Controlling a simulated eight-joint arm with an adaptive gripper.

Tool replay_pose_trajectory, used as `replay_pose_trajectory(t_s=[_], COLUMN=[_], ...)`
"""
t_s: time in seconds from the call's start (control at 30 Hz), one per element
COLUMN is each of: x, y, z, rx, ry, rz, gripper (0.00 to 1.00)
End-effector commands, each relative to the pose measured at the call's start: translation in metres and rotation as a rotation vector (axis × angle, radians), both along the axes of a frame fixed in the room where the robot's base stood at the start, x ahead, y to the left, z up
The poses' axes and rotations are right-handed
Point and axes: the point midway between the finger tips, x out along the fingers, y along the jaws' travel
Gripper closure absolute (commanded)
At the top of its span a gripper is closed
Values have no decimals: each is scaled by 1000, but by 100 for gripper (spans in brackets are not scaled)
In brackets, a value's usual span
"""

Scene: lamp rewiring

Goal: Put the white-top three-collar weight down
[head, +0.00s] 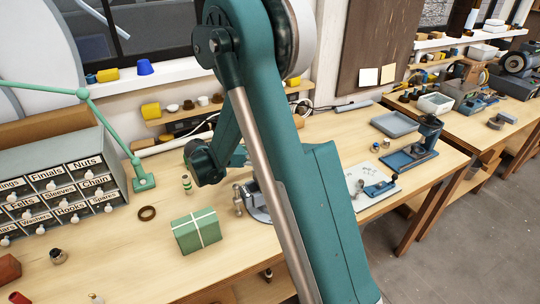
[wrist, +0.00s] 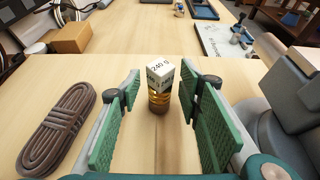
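The white-top weight (wrist: 160,85) has a white block top with dark print reading about "240 g" and brass-coloured collars below. In the wrist view it stands upright between my gripper's fingers, seemingly on the wooden bench (wrist: 158,150). My gripper (wrist: 161,88) is open, with one green ribbed finger on each side of the weight and a visible gap on both sides. The exact contact under the weight is hard to tell. In the head view my arm hides this area, and I cannot make out the weight there.
In the wrist view a coil of brown cord (wrist: 58,128) lies left, a cardboard box (wrist: 70,38) behind it, and a large grey device (wrist: 285,105) right. In the head view a green box with white straps (head: 196,231) and a labelled drawer cabinet (head: 60,185) stand on the bench.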

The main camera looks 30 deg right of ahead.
Motion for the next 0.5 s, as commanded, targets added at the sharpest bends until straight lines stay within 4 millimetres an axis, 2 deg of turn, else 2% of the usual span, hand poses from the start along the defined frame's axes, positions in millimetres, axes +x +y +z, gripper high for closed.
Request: replay_pose_trajectory(t_s=[0.5], x=[1], y=[71], z=[30], rx=[0], ry=[0], rz=[3], gripper=[64])
